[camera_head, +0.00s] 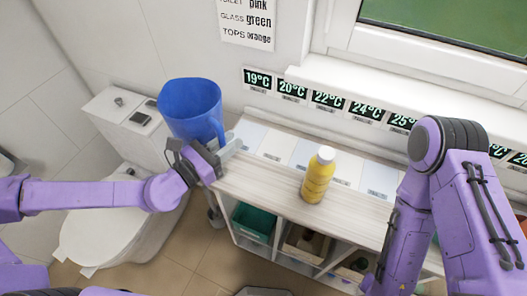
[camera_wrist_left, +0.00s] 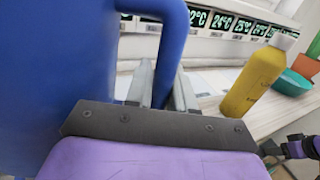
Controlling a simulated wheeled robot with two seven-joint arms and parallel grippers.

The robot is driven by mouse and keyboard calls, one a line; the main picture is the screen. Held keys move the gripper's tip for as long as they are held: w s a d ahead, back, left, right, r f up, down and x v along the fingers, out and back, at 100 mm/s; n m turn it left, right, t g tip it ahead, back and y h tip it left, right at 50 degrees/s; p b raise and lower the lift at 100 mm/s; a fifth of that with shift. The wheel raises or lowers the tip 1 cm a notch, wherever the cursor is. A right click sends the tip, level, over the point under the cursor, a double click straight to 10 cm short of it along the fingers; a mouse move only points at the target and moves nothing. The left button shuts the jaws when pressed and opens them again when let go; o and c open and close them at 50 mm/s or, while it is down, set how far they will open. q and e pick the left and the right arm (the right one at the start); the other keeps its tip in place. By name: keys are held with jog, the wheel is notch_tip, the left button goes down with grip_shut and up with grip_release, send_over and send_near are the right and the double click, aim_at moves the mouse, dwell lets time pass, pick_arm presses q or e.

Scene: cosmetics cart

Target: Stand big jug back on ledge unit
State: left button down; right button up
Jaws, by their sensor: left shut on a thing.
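The big jug (camera_head: 188,108) is blue and close to upright, near the left end of the ledge unit (camera_head: 270,184). It fills the left side of the left wrist view (camera_wrist_left: 55,60). My left gripper (camera_head: 222,152) is shut on the jug's handle (camera_wrist_left: 168,50), with a finger on each side of it. The jug's base is partly hidden by my gripper, so I cannot tell whether it touches anything. My right arm stands over the right part of the unit. What seems to be my right gripper (camera_wrist_left: 290,148) shows small at the edge of the left wrist view.
A yellow bottle with a white cap (camera_head: 318,175) stands on the wooden top. Temperature labels (camera_head: 327,101) line the wall ledge behind. Bins, one of them green (camera_head: 252,222), sit below. A toilet (camera_head: 115,220) is at left. The top between jug and bottle is clear.

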pick_arm(q)
jog(key=s+d+r+m+g+h, duration=0.25)
jog(key=d+r, duration=0.25)
jog(key=d, duration=0.3)
jog(key=s+d+r+m+g+h, duration=0.1)
jog(key=d+r+m+g+h, duration=0.15)
jog(key=d+r, duration=0.4)
jog(key=shift+g+y, duration=0.3)
notch_tip(320, 180, down, 15)
jog(key=shift+s+r, duration=0.1)
jog(key=shift+r, duration=0.05)
notch_tip(320, 180, down, 4)
jog(key=shift+d+r+p, duration=0.1)
jog(key=shift+r+p, duration=0.1)
jog(key=shift+p, duration=0.1)
pick_arm(e)
jog(key=shift+s+d+r, duration=0.15)
jog(key=shift+s+r, duration=0.05)
jog(key=shift+s, duration=0.25)
pick_arm(q)
jog(key=shift+f, duration=0.1)
pick_arm(e)
jog(key=shift+f, duration=0.1)
pick_arm(q)
jog(key=c, duration=1)
grip_release()
jog(key=shift+o, duration=0.2)
